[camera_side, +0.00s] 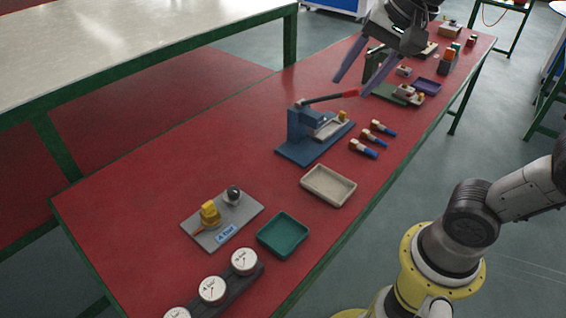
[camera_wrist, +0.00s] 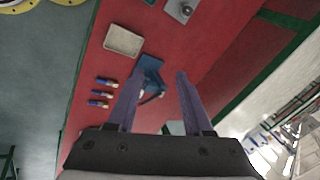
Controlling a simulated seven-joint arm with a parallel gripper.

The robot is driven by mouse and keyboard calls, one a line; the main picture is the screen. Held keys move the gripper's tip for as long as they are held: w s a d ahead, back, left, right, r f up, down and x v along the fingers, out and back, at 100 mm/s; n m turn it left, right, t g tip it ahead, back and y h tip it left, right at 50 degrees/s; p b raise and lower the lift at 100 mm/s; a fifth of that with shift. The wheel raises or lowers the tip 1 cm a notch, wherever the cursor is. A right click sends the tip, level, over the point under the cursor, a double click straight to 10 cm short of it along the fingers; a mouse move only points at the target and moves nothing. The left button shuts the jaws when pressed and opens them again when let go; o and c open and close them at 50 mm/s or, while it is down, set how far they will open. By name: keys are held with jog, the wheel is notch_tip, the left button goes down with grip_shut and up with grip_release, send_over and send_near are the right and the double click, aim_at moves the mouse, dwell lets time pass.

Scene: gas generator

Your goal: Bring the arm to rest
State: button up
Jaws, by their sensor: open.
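My gripper (camera_side: 360,66) is open and empty, raised above the far half of the red table (camera_side: 130,190). Its two purple fingers point down over the table in the side view. In the wrist view my gripper (camera_wrist: 157,82) shows its fingers spread apart, with nothing held between them. A blue press (camera_side: 300,128) with a red-tipped lever stands on the table, nearer the side camera than my gripper. In the wrist view the blue press (camera_wrist: 151,66) is below and partly hidden by the left finger.
A beige tray (camera_side: 328,186), a green tray (camera_side: 283,235), a grey board (camera_side: 222,218) and several dials (camera_side: 212,289) sit at the near end. Several blue-handled pieces (camera_side: 364,148) lie by the press. A purple tray (camera_side: 426,86) and other fixtures crowd the far end.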

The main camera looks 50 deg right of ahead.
jog(key=s+d+f+n, duration=0.1)
jog(key=s+f+n, duration=0.8)
jog(key=n, duration=0.3)
jog(key=shift+d+f+n, duration=0.3)
jog(key=shift+d+n, duration=0.1)
